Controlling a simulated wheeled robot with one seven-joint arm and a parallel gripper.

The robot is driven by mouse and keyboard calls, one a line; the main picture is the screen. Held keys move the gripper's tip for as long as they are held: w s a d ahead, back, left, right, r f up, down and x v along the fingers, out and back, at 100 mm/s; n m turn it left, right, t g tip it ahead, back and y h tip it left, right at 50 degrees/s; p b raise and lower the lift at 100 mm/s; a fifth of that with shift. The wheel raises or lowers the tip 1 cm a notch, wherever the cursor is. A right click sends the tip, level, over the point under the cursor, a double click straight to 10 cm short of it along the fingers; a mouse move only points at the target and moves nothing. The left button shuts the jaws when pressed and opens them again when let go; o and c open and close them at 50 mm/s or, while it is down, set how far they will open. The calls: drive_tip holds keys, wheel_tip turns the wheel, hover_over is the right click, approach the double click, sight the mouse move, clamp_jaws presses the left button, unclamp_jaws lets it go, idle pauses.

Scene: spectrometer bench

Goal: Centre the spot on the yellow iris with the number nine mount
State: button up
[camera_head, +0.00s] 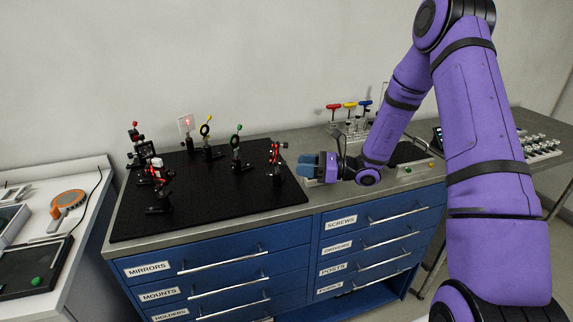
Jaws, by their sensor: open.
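The yellow iris (205,129) stands on a post towards the back of the black breadboard (215,205). A red spot glows on a small white card (184,126) behind it and to the left; I cannot tell where the beam crosses the iris. A red-trimmed mount (275,156) stands at the right of the board. Another mount (157,172) stands front left, and more dark hardware (137,146) is behind it. No number is readable, so I cannot tell which is number nine. My gripper (303,166) is open and empty, just right of the board and the right mount.
A green-topped iris (236,147) stands between the yellow iris and the right mount. A rack of coloured-handled drivers (349,107) is at the bench's back right. The board's front middle is clear. A separate white table (88,180) is at left.

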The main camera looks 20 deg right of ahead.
sight(284, 164)
drive_tip(key=shift+x, duration=2.7)
drive_tip(key=shift+c, duration=0.2)
clamp_jaws()
